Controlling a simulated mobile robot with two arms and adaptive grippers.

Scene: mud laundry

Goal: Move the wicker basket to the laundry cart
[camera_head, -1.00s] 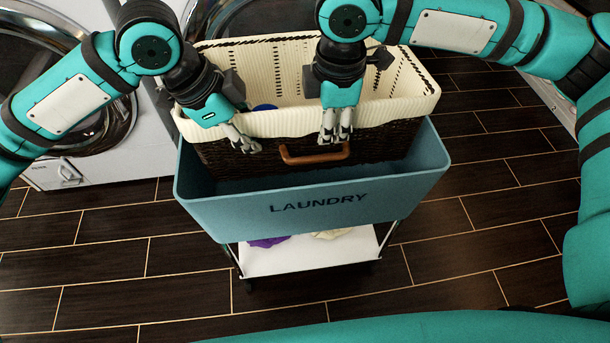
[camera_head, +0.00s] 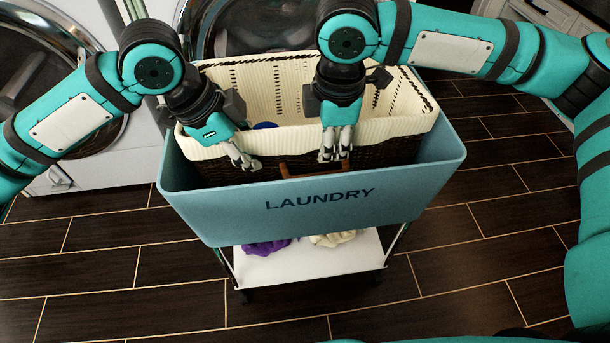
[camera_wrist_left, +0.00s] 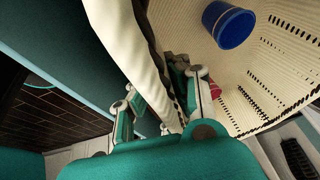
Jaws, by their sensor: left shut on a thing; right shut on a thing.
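The wicker basket (camera_head: 385,150) is dark brown with a cream liner folded over its rim. It sits partly inside the blue bin of the laundry cart (camera_head: 250,215), its upper part above the bin's rim. The bin's front wall hides the basket's lower part and most of its brown handle (camera_head: 300,170). My left gripper (camera_head: 243,162) is shut on the basket's front rim, left of the handle. In the left wrist view, its fingers (camera_wrist_left: 165,105) straddle the lined wall. My right gripper (camera_head: 335,155) is shut on the same rim, near the handle's right end.
A blue cup (camera_wrist_left: 228,25) and a red item (camera_wrist_left: 215,91) are inside the basket. The cart's white lower shelf (camera_head: 310,262) holds purple cloth (camera_head: 265,247) and cream cloth (camera_head: 333,239). Washing machines (camera_head: 75,150) stand behind left. Dark tiled floor is clear around the cart.

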